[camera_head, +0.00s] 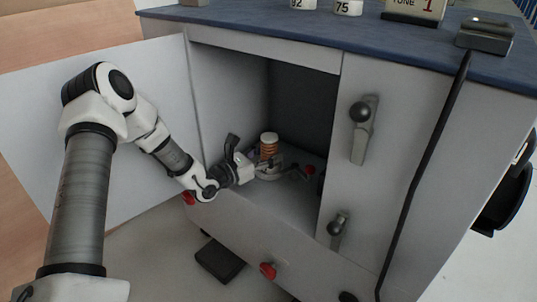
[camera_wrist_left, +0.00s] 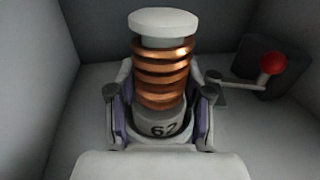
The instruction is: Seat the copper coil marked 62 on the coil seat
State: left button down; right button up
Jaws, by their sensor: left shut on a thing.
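The copper coil marked 62 (camera_head: 268,147) stands upright inside the open cabinet bay, with a white cap on top. In the left wrist view the coil (camera_wrist_left: 162,75) shows copper turns and a grey base with the number 62. My left gripper (camera_head: 262,170) reaches into the bay and is shut on the coil's base, a finger on each side. The gripper's fingers (camera_wrist_left: 162,118) also frame the base in the left wrist view. Whatever is under the coil is hidden, so I cannot tell if it rests on a seat. My right gripper is not in view.
A lever with a red knob (camera_wrist_left: 271,62) sits on a dark block right of the coil. The bay's door (camera_head: 110,110) stands open at left. A closed cabinet front (camera_head: 400,190) is at right. Marked pieces (camera_head: 348,7) stand on the blue countertop (camera_head: 270,24).

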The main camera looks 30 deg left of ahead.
aim_at(268, 136)
pick_arm(q)
jog(key=shift+f, duration=0.2)
jog(key=shift+c, duration=2)
grip_release()
notch_tip(268, 136, up, 10)
jog(key=shift+r, duration=0.1)
